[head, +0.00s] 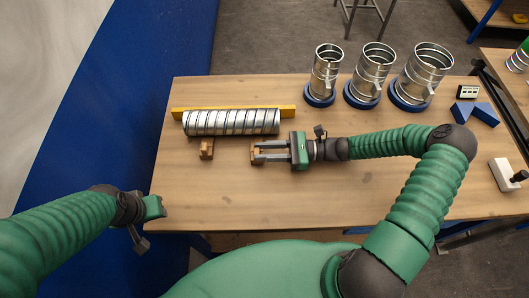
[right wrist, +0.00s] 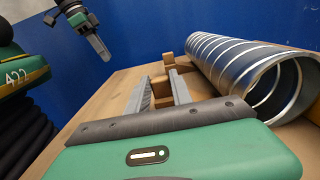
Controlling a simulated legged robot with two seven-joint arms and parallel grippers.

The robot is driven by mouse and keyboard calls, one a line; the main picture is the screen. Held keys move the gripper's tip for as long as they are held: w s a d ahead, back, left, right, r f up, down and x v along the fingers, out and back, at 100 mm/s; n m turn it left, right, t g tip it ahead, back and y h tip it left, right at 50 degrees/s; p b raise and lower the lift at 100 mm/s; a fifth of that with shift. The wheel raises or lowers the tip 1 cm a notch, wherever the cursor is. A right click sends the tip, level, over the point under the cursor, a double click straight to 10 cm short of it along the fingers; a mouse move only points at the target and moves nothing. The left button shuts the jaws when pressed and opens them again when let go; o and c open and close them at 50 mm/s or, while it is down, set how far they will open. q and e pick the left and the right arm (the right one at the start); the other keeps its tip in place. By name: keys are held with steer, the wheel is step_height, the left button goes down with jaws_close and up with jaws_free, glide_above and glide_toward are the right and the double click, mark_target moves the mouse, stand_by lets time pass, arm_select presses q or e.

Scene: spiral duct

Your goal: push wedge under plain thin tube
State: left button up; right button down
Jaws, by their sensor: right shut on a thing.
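A silver tube (head: 232,122) with spiral seams lies on its side on the table; its open end faces the camera in the right wrist view (right wrist: 272,85). One wooden wedge (head: 206,148) sits in front of the tube near its left end. My right gripper (head: 268,152) is shut on a second wooden wedge (head: 257,154), just in front of the tube's right part, apart from it. That wedge shows between the fingers in the right wrist view (right wrist: 161,88). My left gripper (head: 152,208) is at the table's front left corner, its fingers unclear.
A yellow bar (head: 288,110) lies behind the tube. Several metal ducts (head: 372,70) stand on blue bases at the back right. Blue blocks (head: 464,114) and a small white device (head: 504,174) are at the right. The front middle of the table is clear.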

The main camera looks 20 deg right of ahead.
arm_select(q)
steer(key=shift+d+f, duration=0.2)
arm_select(e)
steer(key=shift+w+d, duration=0.35)
steer(key=shift+w, duration=0.25)
arm_select(q)
steer(key=shift+a+f+b, duration=0.1)
steer(key=shift+b, duration=0.2)
arm_select(e)
steer(key=shift+w, duration=0.35)
steer(key=c, duration=1.1)
jaws_free()
steer(key=shift+w, duration=0.1)
steer(key=shift+o, duration=0.2)
steer(key=shift+d, duration=0.1)
